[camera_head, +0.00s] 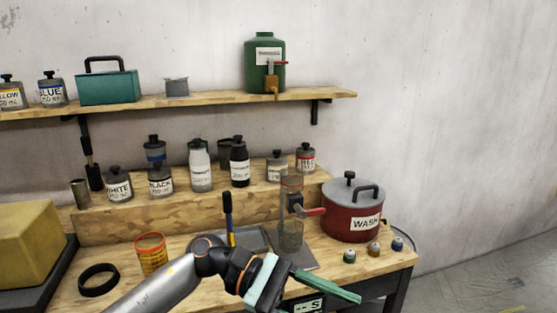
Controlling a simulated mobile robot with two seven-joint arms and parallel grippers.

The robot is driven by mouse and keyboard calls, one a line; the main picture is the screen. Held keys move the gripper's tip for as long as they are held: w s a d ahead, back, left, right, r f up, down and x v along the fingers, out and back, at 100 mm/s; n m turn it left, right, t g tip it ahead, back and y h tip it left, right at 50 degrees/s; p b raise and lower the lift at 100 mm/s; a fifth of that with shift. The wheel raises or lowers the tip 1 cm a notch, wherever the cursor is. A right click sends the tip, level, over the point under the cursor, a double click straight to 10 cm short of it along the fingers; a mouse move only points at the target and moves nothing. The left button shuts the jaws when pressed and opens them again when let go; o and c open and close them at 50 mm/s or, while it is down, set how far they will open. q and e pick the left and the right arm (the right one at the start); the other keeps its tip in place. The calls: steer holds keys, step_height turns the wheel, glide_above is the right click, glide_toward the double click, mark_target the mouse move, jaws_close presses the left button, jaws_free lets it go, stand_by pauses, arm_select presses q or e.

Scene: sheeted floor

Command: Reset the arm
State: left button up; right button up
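My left arm (165,287) comes in from the lower left over the workbench. Its gripper (335,298) points right and slightly down near the bench's front edge. One long green finger shows clearly. Only a sliver of the other shows at the bottom edge, with a gap between them. Nothing is seen held in the gripper. My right gripper is not in view.
The wooden bench (205,238) holds a red WASH pot (350,223), a clear cylinder (290,236), an orange-rimmed cup (151,254), a black ring (98,280) and small capped pieces (374,249). A dark display (303,306) shows beside the gripper. Bottles stand behind.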

arm_select(q)
steer(key=w+a+f+n+t+h+p, duration=0.1)
steer(key=w+a+f+n+t+h, duration=0.2)
steer(key=n+t, duration=1)
steer(key=w+a+f+n+t+h, duration=0.1)
steer(key=w+a+n+t, duration=0.35)
steer(key=n, duration=1.45)
steer(key=a+f+n+t+y, duration=0.3)
steer(key=f+n+y, duration=0.2)
steer(key=f+n, duration=0.25)
steer(key=a+f+n+t+y, duration=0.35)
steer(key=f+n+y, duration=0.2)
steer(key=n, duration=0.35)
steer(key=s+a+f+n+g+y, duration=0.3)
steer(key=s+a+f+n, duration=0.2)
steer(key=s+f, duration=0.3)
steer(key=s+a+f+n+g+y+p, duration=0.1)
steer(key=s+a+f+n+g+y, duration=0.2)
steer(key=s+f+n, duration=0.4)
step_height(320, 180, down, 4)
steer(key=shift+s+a+f+g+p, duration=0.15)
steer(key=shift+s+a+g+p, duration=0.15)
steer(key=shift+s+a+g, duration=0.6)
steer(key=shift+a, duration=0.1)
